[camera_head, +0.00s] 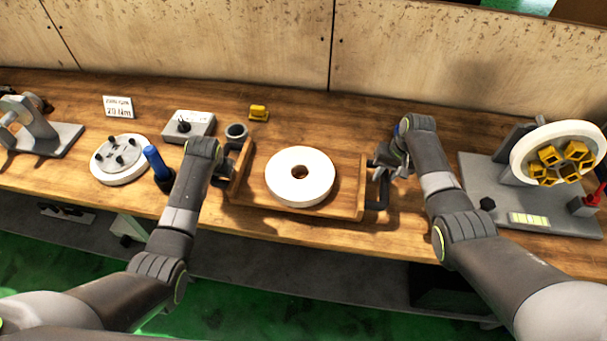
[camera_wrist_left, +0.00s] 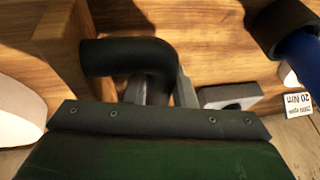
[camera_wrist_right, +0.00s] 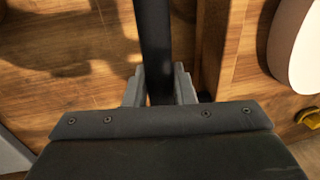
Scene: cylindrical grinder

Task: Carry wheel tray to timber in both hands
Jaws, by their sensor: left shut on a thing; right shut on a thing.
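The wooden wheel tray (camera_head: 361,188) is at the middle of the bench in the head view, with a white grinding wheel (camera_head: 318,184) lying flat in it. A black handle stands out from each end. My left gripper (camera_head: 222,167) is shut on the left handle, which shows as a curved bar in the left wrist view (camera_wrist_left: 125,55). My right gripper (camera_head: 382,168) is shut on the right handle, a straight bar in the right wrist view (camera_wrist_right: 154,40). The tray looks about level. I cannot tell whether it touches the bench top.
On the wooden bench (camera_head: 80,87), left of the tray, are a flange disc with studs (camera_head: 119,158), a blue-handled tool (camera_head: 157,164), a grey box (camera_head: 189,126) and a dark cup (camera_head: 236,131). A yellow block (camera_head: 259,113) lies behind. A wheel fixture (camera_head: 500,190) stands right.

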